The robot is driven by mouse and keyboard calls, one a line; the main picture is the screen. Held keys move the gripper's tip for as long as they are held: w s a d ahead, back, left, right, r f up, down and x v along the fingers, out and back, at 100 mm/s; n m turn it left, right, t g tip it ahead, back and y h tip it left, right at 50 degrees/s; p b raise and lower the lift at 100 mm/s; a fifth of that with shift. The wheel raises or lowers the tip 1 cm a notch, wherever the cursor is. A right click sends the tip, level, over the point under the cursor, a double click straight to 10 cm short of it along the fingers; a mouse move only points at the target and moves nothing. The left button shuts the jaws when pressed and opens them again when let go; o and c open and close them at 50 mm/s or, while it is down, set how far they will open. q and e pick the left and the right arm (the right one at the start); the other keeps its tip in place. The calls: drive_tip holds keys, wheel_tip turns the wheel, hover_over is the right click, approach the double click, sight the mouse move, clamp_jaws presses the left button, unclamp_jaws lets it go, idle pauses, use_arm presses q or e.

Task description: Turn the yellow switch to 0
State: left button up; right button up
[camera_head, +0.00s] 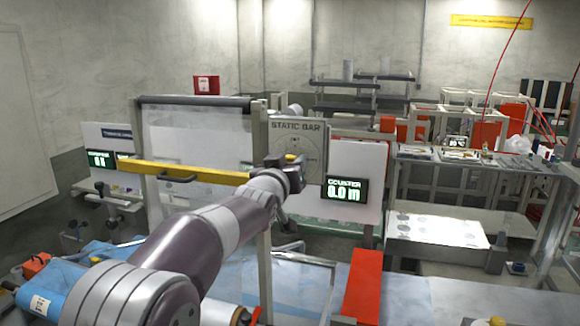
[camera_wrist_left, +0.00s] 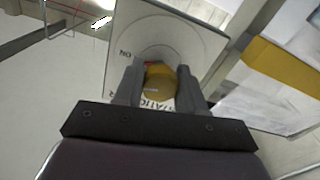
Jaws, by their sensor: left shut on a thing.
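The yellow switch (camera_wrist_left: 160,82) sits on a grey panel marked "STATIC BAR" (camera_head: 297,134). In the left wrist view the panel (camera_wrist_left: 205,48) appears turned, with "ON" printed beside the dial. My left gripper (camera_wrist_left: 160,88) is shut on the yellow switch, one finger on each side of it. A small red mark shows at the switch's upper edge. In the head view my left gripper (camera_head: 290,170) is at the panel's lower part, and only a bit of yellow (camera_head: 292,157) shows by it. The 0 mark cannot be made out. My right gripper is not in view.
A yellow bar with a black handle (camera_head: 185,172) crosses the frame left of the panel. A counter display reading "0.0 m" (camera_head: 344,190) stands just right of my gripper. An orange-red beam (camera_head: 363,285) lies below. Workbenches with equipment stand at the right.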

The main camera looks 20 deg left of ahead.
use_arm(q)
drive_tip(key=n, duration=0.3)
drive_tip(key=shift+f+n, duration=0.15)
drive_tip(key=shift+n, duration=0.25)
drive_tip(key=n, duration=0.4)
drive_tip(key=shift+n, duration=0.3)
drive_tip(key=n, duration=0.4)
drive_tip(key=shift+d+p, duration=0.1)
drive_tip(key=shift+p, duration=0.25)
drive_tip(key=shift+n, duration=1.7)
drive_tip(key=o, duration=1.1)
drive_tip(key=shift+c, duration=0.2)
